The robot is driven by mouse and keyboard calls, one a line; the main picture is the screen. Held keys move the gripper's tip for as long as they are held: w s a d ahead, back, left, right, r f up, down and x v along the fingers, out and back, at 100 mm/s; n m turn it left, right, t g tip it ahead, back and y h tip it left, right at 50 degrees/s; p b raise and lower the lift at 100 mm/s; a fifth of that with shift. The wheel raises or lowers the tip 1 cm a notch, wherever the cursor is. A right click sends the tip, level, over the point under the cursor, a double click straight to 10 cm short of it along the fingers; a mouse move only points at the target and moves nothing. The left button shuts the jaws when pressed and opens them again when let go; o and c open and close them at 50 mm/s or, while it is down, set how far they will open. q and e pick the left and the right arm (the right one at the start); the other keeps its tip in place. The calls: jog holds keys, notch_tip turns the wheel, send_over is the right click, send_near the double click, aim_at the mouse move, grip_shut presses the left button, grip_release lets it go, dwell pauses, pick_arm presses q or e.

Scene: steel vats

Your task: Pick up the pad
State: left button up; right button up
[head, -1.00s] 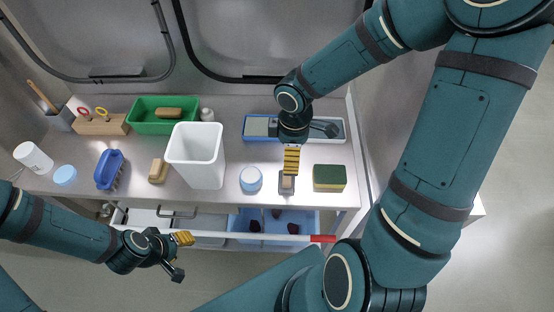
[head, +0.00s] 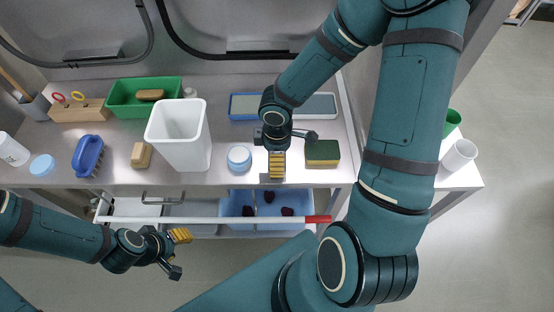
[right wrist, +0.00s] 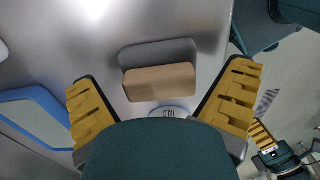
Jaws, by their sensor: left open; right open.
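A grey pad with a tan block on it (right wrist: 160,82) lies on the steel table, between the spread yellow fingers of my right gripper (right wrist: 161,74) in the right wrist view. The fingers stand apart from it on both sides. In the head view the right gripper (head: 277,164) hangs over the table's front edge and covers most of the pad; only a grey edge (head: 267,179) shows. My left gripper (head: 178,254) is open and empty, in front of the table and below its top. A green and yellow sponge (head: 322,152) lies right of the right gripper.
Further left are a white bin (head: 181,137), a tan block brush (head: 141,155), a blue brush (head: 87,155) and a green tray (head: 125,105). A blue-framed tray (head: 245,107) lies behind. A red-ended white rail (head: 210,219) runs along the front.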

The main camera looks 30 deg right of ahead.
jog(key=shift+f, duration=0.55)
jog(key=c, duration=1.1)
notch_tip(320, 180, up, 10)
jog(key=p, duration=0.4)
